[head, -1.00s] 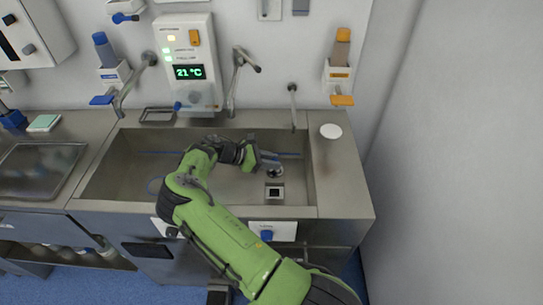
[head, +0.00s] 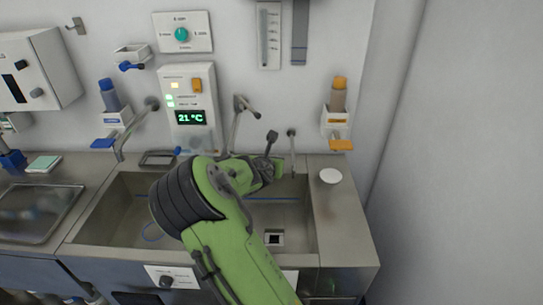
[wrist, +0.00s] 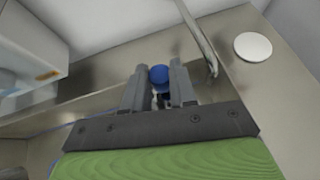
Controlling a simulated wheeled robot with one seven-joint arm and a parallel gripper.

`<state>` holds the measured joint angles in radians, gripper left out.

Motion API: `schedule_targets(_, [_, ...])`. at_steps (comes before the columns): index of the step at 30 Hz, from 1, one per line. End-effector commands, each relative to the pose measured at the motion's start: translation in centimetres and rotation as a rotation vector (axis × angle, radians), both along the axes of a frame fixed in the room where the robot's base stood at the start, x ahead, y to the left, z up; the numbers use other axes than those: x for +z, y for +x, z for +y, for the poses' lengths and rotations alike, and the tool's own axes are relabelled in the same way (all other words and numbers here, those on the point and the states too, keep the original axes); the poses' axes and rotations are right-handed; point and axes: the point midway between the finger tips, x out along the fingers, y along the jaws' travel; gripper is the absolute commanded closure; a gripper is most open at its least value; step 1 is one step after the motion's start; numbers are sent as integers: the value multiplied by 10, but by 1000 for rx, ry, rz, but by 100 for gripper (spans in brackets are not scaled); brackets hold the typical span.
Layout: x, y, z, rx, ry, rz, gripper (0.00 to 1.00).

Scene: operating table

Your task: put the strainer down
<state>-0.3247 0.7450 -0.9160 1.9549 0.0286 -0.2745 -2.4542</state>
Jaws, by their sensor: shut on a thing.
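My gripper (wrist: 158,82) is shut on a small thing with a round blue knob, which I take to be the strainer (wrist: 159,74). The knob shows between the two grey fingers in the wrist view, with a small dark and white part below it; the rest is hidden. In the head view, my gripper (head: 271,143) is above the back right part of the sink, near the thin spout. I cannot make out the strainer there.
The steel sink (head: 110,205) has a square drain (head: 274,239) in its floor. A white disc (head: 330,176) lies on the counter (head: 343,230) to the right, which is otherwise bare. Taps (head: 236,125) and a wall panel (head: 190,95) stand behind the sink.

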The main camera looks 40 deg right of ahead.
Motion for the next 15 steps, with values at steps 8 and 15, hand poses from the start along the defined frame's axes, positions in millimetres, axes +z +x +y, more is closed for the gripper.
schedule_targets(8, [0,64,-50,-2,-2,1,100])
schedule_targets(15, [0,105,-82,-3,-2,2,100])
